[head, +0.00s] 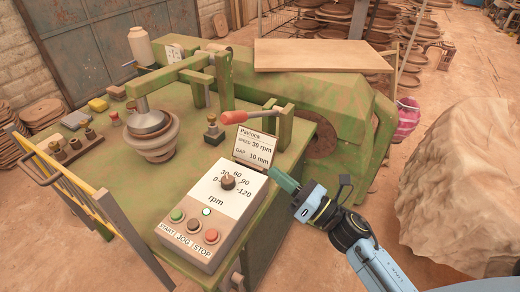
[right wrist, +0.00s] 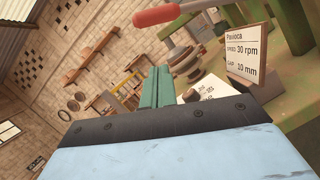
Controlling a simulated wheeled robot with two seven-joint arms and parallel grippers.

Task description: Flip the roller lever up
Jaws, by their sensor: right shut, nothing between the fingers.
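The roller lever is a dark rod with a red grip (head: 234,117), reaching left from a green post (head: 285,127) on the machine. It lies about level, just above the card. Its red grip also shows at the top of the right wrist view (right wrist: 157,15). My right gripper (head: 274,171) has green fingers, shut and empty. It is below and to the right of the red grip, apart from it, close to the card and the control box. The fingers also show in the right wrist view (right wrist: 157,84). My left gripper is not in view.
A card (head: 255,147) reading 30 rpm and 10 mm stands below the lever. A control box (head: 187,249) with a dial and buttons is in front. A roller stack (head: 152,140) and small tools stand left on the green table (head: 105,190). A large rock lies right.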

